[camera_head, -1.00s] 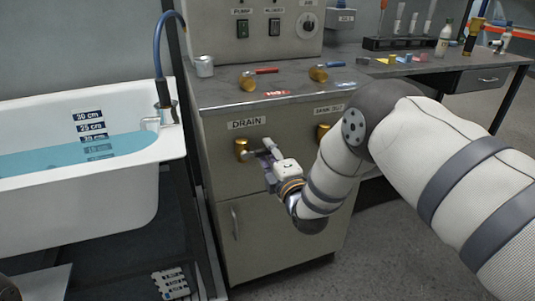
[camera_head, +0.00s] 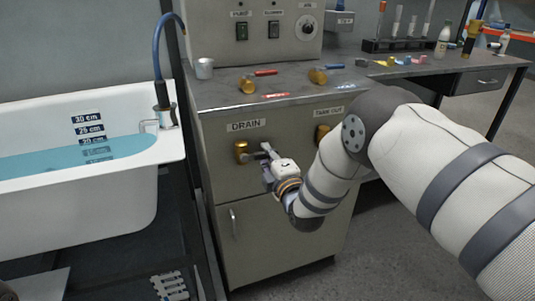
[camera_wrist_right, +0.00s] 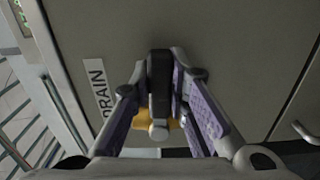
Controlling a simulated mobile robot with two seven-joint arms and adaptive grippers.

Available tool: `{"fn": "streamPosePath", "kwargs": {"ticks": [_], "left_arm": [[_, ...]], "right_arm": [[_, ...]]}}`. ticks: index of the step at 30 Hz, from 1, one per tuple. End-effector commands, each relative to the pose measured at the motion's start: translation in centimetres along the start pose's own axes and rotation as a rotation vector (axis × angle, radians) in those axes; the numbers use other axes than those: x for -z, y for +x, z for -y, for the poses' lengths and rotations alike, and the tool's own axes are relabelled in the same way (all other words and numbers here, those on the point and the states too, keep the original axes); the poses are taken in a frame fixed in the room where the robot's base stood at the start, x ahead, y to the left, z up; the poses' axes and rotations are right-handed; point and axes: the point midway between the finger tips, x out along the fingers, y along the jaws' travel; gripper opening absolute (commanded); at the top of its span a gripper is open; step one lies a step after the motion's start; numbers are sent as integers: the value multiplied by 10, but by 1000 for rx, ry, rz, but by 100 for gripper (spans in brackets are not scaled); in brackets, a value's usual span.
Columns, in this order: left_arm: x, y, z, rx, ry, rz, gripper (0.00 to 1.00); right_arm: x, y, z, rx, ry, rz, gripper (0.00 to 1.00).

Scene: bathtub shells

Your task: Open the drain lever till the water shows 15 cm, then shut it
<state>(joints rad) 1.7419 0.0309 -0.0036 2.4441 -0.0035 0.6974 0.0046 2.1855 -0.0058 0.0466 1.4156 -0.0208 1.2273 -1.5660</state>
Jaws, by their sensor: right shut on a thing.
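The drain lever's brass valve (camera_head: 241,150) is on the cabinet front, below the DRAIN label (camera_head: 246,125). Its grey arm points sideways to the right, roughly level. My right gripper (camera_head: 266,153) is shut on the drain lever; in the right wrist view the dark lever handle (camera_wrist_right: 160,85) lies between the two fingers, with brass behind it. The fingers hide part of the lever. The water (camera_head: 50,162) in the white tub (camera_head: 90,210) stands near the lower edge of the 20 cm mark (camera_head: 93,140); the 15 cm mark is under water. My left gripper is not in view.
A second brass valve (camera_head: 322,133) sits under the TANK OUT label, close to my right forearm. Red and blue handled valves and a metal cup (camera_head: 204,68) stand on the cabinet top. A cabinet door handle (camera_head: 233,222) is below the lever.

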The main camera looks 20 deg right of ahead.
Motion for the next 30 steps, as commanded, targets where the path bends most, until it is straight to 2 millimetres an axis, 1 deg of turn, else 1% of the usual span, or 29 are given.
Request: {"fn": "streamPosePath", "kwargs": {"ticks": [5, 21, 30], "left_arm": [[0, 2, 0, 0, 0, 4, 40], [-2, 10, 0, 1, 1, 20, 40], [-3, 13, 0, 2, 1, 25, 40]], "right_arm": [[1, 0, 7, 0, 100, -1, 0], [10, 0, 34, 0, 565, -2, 0], [17, 0, 42, 0, 744, -1, 0]]}}
